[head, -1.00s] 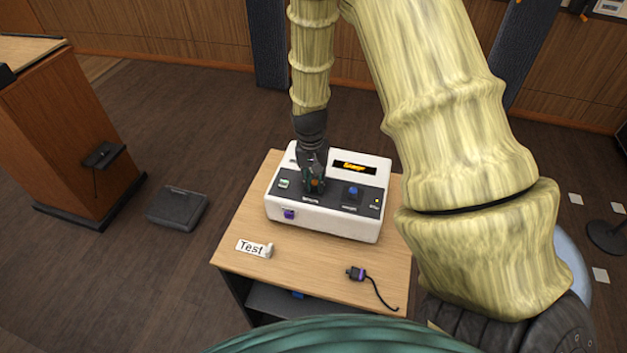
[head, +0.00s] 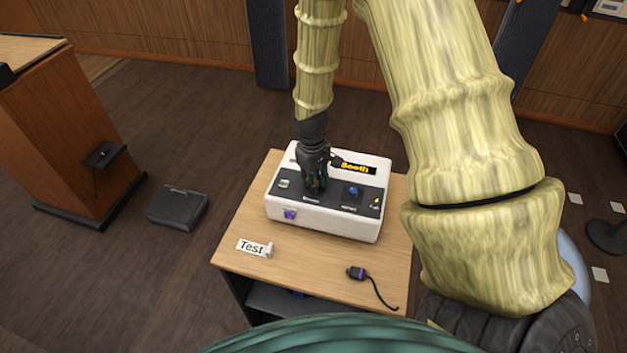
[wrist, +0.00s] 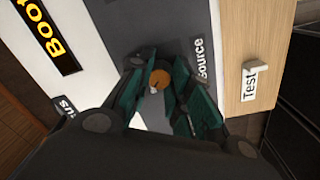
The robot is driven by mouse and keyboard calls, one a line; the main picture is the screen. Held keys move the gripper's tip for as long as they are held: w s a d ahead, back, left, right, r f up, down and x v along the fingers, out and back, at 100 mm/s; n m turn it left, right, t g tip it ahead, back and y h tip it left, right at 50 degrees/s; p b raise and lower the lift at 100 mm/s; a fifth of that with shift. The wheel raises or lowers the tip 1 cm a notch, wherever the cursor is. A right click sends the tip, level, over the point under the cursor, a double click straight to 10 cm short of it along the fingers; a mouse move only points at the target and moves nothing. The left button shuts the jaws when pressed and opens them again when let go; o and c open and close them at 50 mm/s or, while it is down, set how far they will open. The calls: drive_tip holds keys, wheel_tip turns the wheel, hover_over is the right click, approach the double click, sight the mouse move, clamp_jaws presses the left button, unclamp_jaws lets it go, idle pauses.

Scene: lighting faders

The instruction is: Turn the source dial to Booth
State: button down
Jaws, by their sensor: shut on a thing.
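The white console (head: 325,226) stands on a small wooden table. Its black display (head: 356,168) reads "Booth" in yellow letters, and part of that word shows in the wrist view (wrist: 48,36). The source dial (wrist: 160,79) is an orange-brown round knob beside the "Source" label (wrist: 201,60). My gripper (head: 315,187) points down over the console's dark panel. Its fingers are shut on the dial, one on each side of it in the wrist view. In the head view my gripper hides the dial.
A blue button (head: 353,190) sits right of my gripper on the panel. A purple connector (head: 289,214) is on the console's front. A "Test" card (head: 251,247) and a plug with a cable (head: 357,273) lie on the table (head: 315,274) in front. A wooden lectern (head: 65,140) stands at left.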

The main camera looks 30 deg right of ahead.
drive_tip(key=shift+n, duration=0.4)
drive_tip(key=c, duration=1.3)
unclamp_jaws()
drive_tip(key=shift+s, duration=0.1)
drive_tip(key=shift+a+r, duration=0.15)
drive_tip(key=shift+r, duration=2.9)
drive_tip(key=shift+a+r, duration=0.1)
drive_tip(key=shift+r, duration=2.9)
drive_tip(key=shift+a+f, duration=0.1)
